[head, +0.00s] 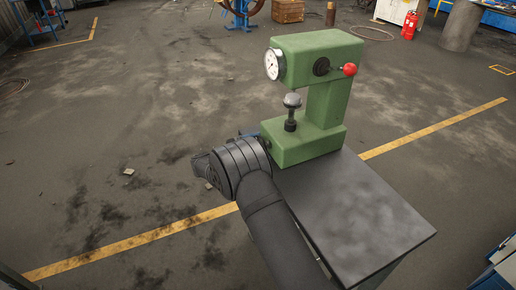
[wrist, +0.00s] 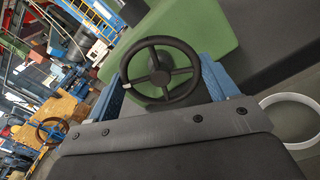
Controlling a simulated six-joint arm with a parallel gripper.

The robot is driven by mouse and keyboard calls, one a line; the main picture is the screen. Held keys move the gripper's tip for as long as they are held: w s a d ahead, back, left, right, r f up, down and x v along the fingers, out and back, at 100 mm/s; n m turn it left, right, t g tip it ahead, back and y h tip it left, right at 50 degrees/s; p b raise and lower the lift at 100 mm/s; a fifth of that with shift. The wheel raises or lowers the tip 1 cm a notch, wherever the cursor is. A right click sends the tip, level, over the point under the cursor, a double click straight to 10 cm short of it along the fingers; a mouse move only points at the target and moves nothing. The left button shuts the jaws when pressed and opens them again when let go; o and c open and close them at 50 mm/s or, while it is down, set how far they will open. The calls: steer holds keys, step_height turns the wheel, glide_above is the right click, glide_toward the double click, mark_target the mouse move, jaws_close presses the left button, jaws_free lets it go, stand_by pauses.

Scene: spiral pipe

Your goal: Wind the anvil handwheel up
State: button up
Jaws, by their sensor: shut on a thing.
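The green hardness tester (head: 318,97) stands upright on a dark-topped stand, with a white dial (head: 272,64) and a red-knobbed lever (head: 349,69). Its anvil (head: 292,100) sits on a short dark screw, with a gap below the upper head. The black handwheel (wrist: 160,70) with spokes shows in the wrist view at the tester's green base. My gripper (wrist: 168,78) has its blue fingers on opposite sides of the wheel's rim and is shut on it. In the head view my wrist hides the handwheel and nearly all of the gripper.
The stand's dark top (head: 360,215) is bare to the right of my arm. Open stained floor with yellow lines lies around it. A red extinguisher (head: 410,25), a wooden crate (head: 288,11) and a blue stand (head: 240,14) are far back. A white ring (wrist: 290,118) shows at right in the wrist view.

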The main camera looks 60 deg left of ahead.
steer(key=shift+m, duration=1.4)
steer(key=o, duration=1)
steer(key=shift+c, duration=0.2)
